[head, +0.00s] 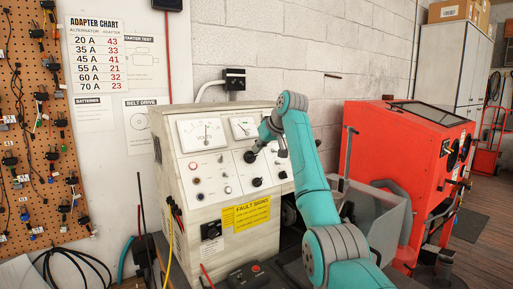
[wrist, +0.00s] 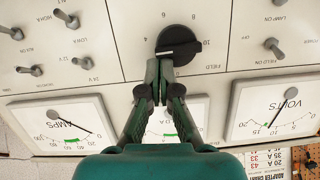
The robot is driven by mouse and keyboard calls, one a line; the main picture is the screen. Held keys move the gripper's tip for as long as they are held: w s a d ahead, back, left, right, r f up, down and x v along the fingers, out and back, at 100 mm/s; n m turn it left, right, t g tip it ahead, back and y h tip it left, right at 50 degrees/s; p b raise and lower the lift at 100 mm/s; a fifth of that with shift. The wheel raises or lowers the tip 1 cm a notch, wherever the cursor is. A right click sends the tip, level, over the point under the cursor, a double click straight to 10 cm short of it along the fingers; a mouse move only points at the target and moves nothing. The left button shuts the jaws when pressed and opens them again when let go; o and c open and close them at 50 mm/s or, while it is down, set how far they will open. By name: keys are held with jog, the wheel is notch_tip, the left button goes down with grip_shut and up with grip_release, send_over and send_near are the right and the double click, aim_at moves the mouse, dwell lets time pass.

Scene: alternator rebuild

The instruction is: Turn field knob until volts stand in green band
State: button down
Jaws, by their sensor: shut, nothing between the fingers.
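The black FIELD knob (wrist: 186,44) is in the upper middle of the wrist view, which shows the panel upside down. Its white pointer line shows just above my fingertips. My gripper (wrist: 166,62) is shut with nothing between its fingers, its tips at the knob's near edge. I cannot tell whether they touch it. In the head view the VOLTS gauge (head: 203,133) is at the panel's upper left.
An AMPS gauge (wrist: 62,125) and a middle gauge, partly behind my gripper, share the panel. Toggle switches (wrist: 272,46) flank the knob. A yellow fault sign (head: 246,213) is below. A red cabinet (head: 408,150) stands right of the bench.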

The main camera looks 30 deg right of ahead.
jog(key=m, duration=0.2)
jog(key=shift+s+d+f+m+y, duration=0.15)
jog(key=shift+d+f+m+y, duration=0.15)
jog(key=shift+d+y, duration=0.1)
jog(key=m, duration=0.1)
jog(key=f+m+y, duration=0.1)
jog(key=m, duration=0.1)
jog(key=shift+s+d, duration=0.15)
jog(key=shift+s, duration=0.05)
jog(key=shift+s+f, duration=0.1)
dwell(0.4)
